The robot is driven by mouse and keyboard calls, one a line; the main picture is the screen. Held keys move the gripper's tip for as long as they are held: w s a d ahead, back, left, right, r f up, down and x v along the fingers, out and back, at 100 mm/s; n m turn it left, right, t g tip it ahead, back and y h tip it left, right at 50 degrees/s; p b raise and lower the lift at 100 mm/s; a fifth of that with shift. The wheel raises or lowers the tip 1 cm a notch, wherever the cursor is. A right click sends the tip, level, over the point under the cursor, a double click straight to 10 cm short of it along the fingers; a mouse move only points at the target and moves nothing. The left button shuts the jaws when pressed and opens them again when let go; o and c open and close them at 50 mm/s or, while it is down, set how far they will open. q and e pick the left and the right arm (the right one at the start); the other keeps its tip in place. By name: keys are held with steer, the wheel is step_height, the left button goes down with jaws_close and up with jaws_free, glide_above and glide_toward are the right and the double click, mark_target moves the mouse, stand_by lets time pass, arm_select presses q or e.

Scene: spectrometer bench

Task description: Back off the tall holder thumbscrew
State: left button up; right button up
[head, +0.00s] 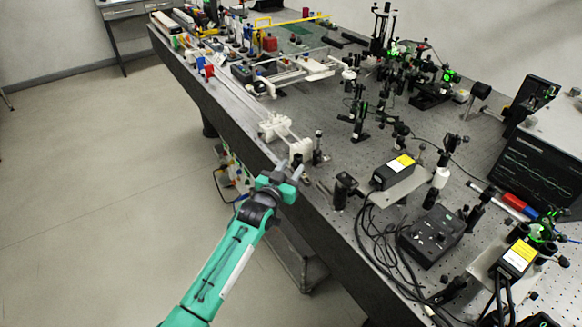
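My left gripper (290,168), at the end of the teal arm, is over the near left edge of the optical bench (240,112). Its two grey fingers look apart with a gap between them, and I see nothing held. A slim dark post holder (317,154) stands upright on the bench just right of the fingertips, apart from them as far as I can tell. A shorter black holder (343,187) stands further right. The thumbscrew is too small to make out, and I cannot tell which holder is the tall one. My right gripper is not in view.
A white rail fixture (277,127) lies just behind the gripper. A black box with a yellow label (393,171), loose black cables (373,238) and a black control box (432,236) crowd the bench to the right. Floor is clear at left.

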arm_select(q)
steer(key=shift+w+d, duration=0.1)
steer(key=shift+w, duration=0.15)
jaws_close()
steer(key=n, duration=0.2)
steer(key=shift+n, duration=0.4)
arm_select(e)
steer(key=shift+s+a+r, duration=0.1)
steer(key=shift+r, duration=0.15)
arm_select(q)
jaws_free()
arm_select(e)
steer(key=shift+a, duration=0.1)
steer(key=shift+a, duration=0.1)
